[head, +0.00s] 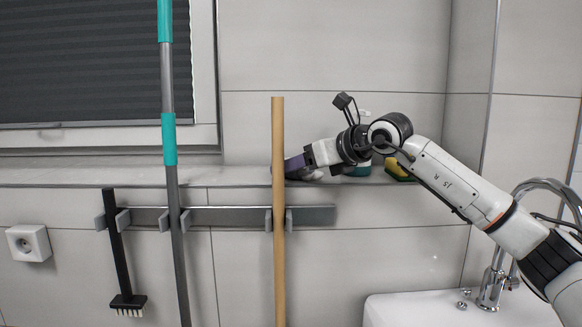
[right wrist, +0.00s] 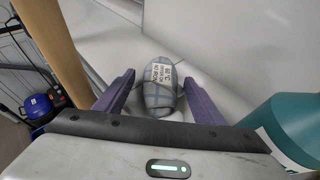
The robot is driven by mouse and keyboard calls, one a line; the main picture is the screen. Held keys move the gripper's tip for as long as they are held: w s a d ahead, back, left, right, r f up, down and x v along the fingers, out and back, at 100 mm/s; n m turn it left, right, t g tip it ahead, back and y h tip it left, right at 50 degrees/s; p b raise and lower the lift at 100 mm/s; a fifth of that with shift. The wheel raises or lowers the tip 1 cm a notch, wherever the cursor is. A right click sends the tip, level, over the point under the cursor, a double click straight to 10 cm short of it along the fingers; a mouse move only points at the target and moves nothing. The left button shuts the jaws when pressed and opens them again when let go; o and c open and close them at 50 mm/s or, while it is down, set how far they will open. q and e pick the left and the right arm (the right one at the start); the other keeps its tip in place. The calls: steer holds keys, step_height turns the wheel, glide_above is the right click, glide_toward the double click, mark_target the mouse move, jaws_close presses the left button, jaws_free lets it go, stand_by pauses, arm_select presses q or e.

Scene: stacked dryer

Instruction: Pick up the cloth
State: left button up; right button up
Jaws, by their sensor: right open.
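The cloth (right wrist: 160,90) is a rolled, grey-blue and white checked bundle with a printed label, lying on the pale ledge in the right wrist view. My right gripper (right wrist: 160,77) is open, with its purple fingers on either side of the cloth. Gaps seem to show between the fingers and the cloth; contact is not clear. In the head view, my right gripper (head: 292,164) reaches left along the wall ledge, behind the wooden pole. The cloth is mostly hidden there. My left gripper is not in view.
The wooden pole (head: 279,220) stands close in front of the gripper. A teal bottle (right wrist: 285,125) stands right of the gripper in the wrist view. A yellow-green sponge (head: 397,170) lies on the ledge (head: 80,177). A teal-grey pole (head: 168,85) and black brush (head: 117,255) hang further left.

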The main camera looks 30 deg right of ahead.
steer(key=c, duration=1.3)
steer(key=shift+o, duration=0.2)
steer(key=shift+r, duration=0.1)
